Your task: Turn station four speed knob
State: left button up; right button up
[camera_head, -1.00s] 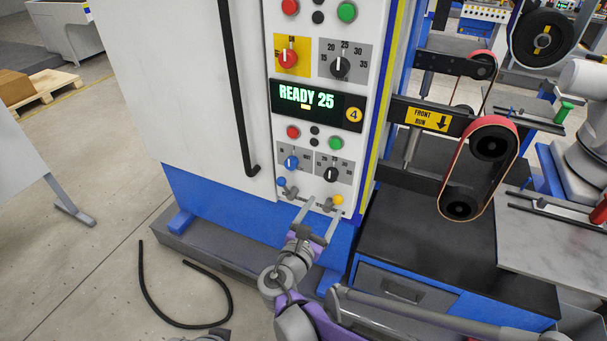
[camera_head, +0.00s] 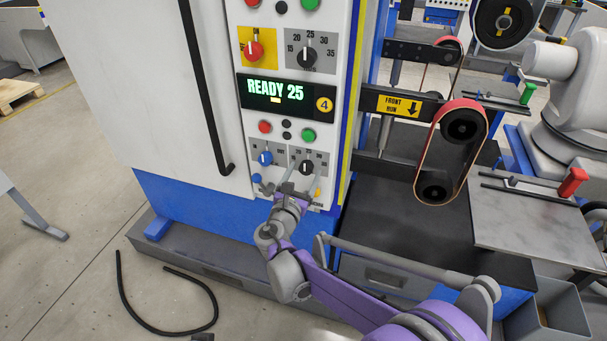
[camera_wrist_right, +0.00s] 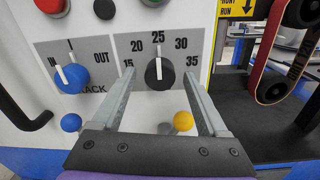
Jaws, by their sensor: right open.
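The lower black speed knob (camera_head: 306,167) sits on a grey dial plate below the display reading READY 25, which carries a yellow 4. In the right wrist view this knob (camera_wrist_right: 159,75) has its white pointer up at 25, on a scale from 15 to 35. My right gripper (camera_wrist_right: 159,80) is open, with one finger to each side of the knob and a gap on both sides. In the head view, the right gripper (camera_head: 300,175) is at the lower panel, partly covering the dial plate. My left gripper is not in view.
A blue IN/OUT knob (camera_wrist_right: 72,76) is just left of the dial. A yellow ball-ended lever (camera_wrist_right: 183,121) and a blue one (camera_wrist_right: 71,122) are below. Red (camera_head: 265,126) and green (camera_head: 308,135) buttons sit above. A belt unit (camera_head: 451,150) stands to the right.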

grip_shut()
dwell(0.3)
jog(key=shift+m, duration=0.3)
jog(key=m+p, duration=0.1)
jog(key=m, duration=0.2)
jog(key=m+p, duration=0.1)
jog(key=m, duration=0.3)
jog(key=m+p, duration=0.1)
jog(key=m, duration=0.3)
jog(key=shift+a+m, duration=0.1)
jog(key=shift+m, duration=0.3)
jog(key=shift+m+p, duration=0.3)
jog(key=shift+m, duration=1.5)
